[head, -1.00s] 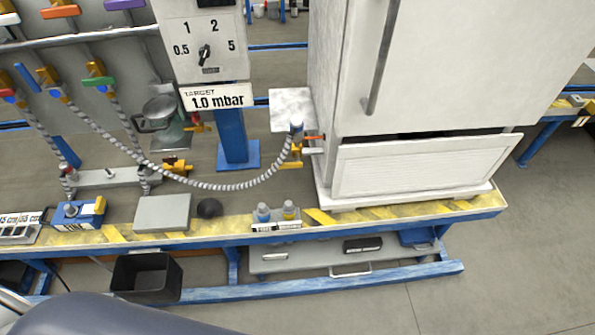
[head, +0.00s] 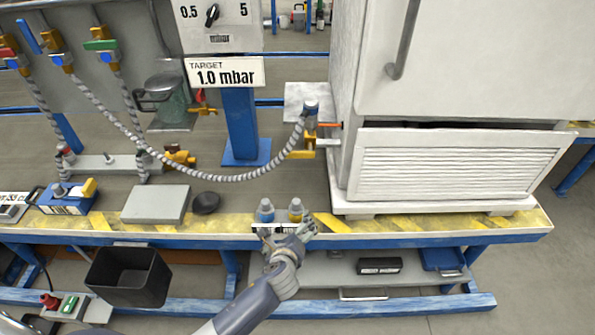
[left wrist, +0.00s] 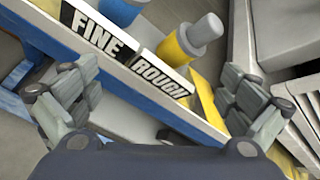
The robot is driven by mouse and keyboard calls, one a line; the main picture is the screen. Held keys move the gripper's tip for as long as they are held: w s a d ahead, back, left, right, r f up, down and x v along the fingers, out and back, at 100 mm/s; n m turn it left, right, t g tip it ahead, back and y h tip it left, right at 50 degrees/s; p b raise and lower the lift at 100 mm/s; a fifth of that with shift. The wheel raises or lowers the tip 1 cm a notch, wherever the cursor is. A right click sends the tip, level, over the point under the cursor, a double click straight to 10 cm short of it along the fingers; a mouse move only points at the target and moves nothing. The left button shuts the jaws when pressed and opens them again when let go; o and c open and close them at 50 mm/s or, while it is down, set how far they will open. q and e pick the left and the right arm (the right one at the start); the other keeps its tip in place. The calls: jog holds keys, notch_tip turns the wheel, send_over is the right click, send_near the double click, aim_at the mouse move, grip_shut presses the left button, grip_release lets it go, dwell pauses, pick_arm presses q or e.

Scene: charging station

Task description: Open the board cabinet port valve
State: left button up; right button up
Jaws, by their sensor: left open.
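The white cabinet (head: 460,60) stands at the right end of the bench. On its lower left side is a small port valve (head: 310,143) with yellow parts, a grey stub into the cabinet and a thin orange-red lever (head: 329,125). A grey ribbed hose (head: 235,178) hangs from it. My left gripper (head: 288,234) is at the bench's front edge, below the valve and apart from it. In the left wrist view my left gripper (left wrist: 152,92) is open and empty, over the FINE and ROUGH labels. My right gripper is not in view.
A blue-capped knob (head: 265,210) and a yellow knob (head: 296,210) stand just beyond my left gripper. A grey box (head: 157,204) and a dark round object (head: 206,203) lie to the left. A black bin (head: 130,277) hangs at the front.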

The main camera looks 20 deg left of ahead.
aim_at(297, 153)
pick_arm(q)
jog(key=w+r+m+t+b, duration=0.1)
jog(key=r, duration=0.1)
jog(key=w+d+r+m+t+b, duration=0.1)
jog(key=r+b, duration=0.1)
jog(key=r, duration=0.1)
jog(key=w+r+m+t+y+b, duration=0.1)
jog(key=r, duration=0.1)
jog(key=shift+w+d+r+m, duration=0.15)
jog(key=shift+w+r+m, duration=0.2)
jog(key=shift+r+m, duration=0.05)
notch_tip(297, 153, up, 11)
jog(key=m+t+y+b, duration=0.2)
jog(key=m+t+b, duration=0.1)
jog(key=b, duration=0.1)
jog(key=x, duration=0.3)
jog(key=b+x, duration=0.1)
jog(key=x, duration=0.5)
jog(key=shift+f+b, duration=0.25)
jog(key=shift+b, duration=0.15)
jog(key=shift+w+a, duration=0.2)
jog(key=shift+w, duration=0.4)
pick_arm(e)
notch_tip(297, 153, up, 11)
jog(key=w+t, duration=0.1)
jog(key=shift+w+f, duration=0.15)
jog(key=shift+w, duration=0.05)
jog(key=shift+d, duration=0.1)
pick_arm(q)
jog(key=c, duration=1.5)
